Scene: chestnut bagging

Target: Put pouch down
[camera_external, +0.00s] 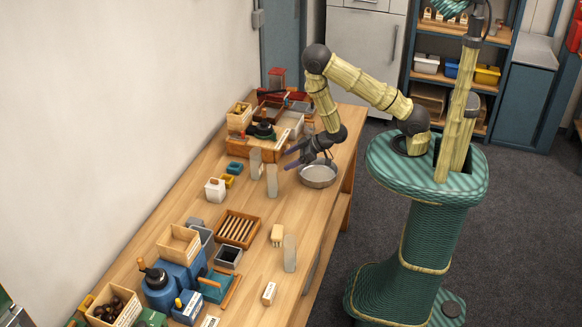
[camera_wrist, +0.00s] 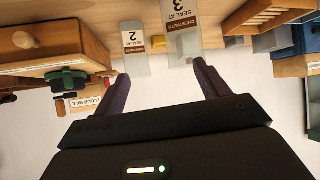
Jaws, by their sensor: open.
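Two upright grey pouches stand on the table near my gripper (camera_external: 291,158) in the external view: one pouch (camera_external: 255,163) farther left and another pouch (camera_external: 271,181) closer. In the wrist view, a pouch (camera_wrist: 135,66) labelled "CHESTNUTS SEAL AT 2" and a pouch (camera_wrist: 181,48) labelled "CHESTNUTS SEAL AT 3" appear upside down just beyond my fingers. My gripper (camera_wrist: 160,78) is open, its purple fingers spread with nothing held between them. A third grey pouch (camera_external: 289,254) stands at the near right of the table. I cannot tell which external pouch carries which number.
A round metal pan (camera_external: 319,175) sits just beside my gripper. A wooden flour-mill station (camera_external: 250,146) stands behind. A white container (camera_external: 215,190), a slatted wooden tray (camera_external: 239,229) and a blue machine (camera_external: 172,284) crowd the left side. The table's middle has some bare room.

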